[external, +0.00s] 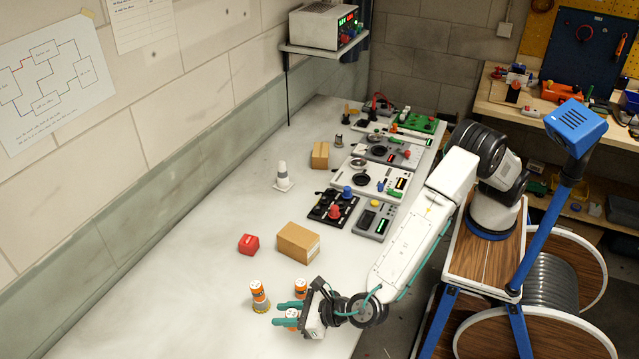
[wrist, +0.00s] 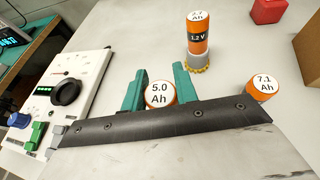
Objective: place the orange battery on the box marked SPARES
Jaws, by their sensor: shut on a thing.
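My gripper (external: 276,314), with teal fingers, is low over the near end of the bench. In the wrist view the fingers (wrist: 158,80) are shut on an orange battery (wrist: 160,94) with a white top reading 5.0 Ah. I cannot tell whether it touches the bench. Another orange battery (external: 257,291), marked 2.7 Ah in the wrist view (wrist: 197,42), stands in a grey and yellow base. A third orange battery (external: 300,288) reads 7.1 Ah (wrist: 263,88). A brown cardboard box (external: 298,243) sits farther along the bench. No SPARES marking is readable; a smaller cardboard box (external: 320,155) is beyond it.
A small red box (external: 248,244) lies left of the larger cardboard box. A white cone-shaped item (external: 282,176) stands farther back. Panels with knobs (external: 370,180) line the bench's right edge. The bench left of the red box is clear.

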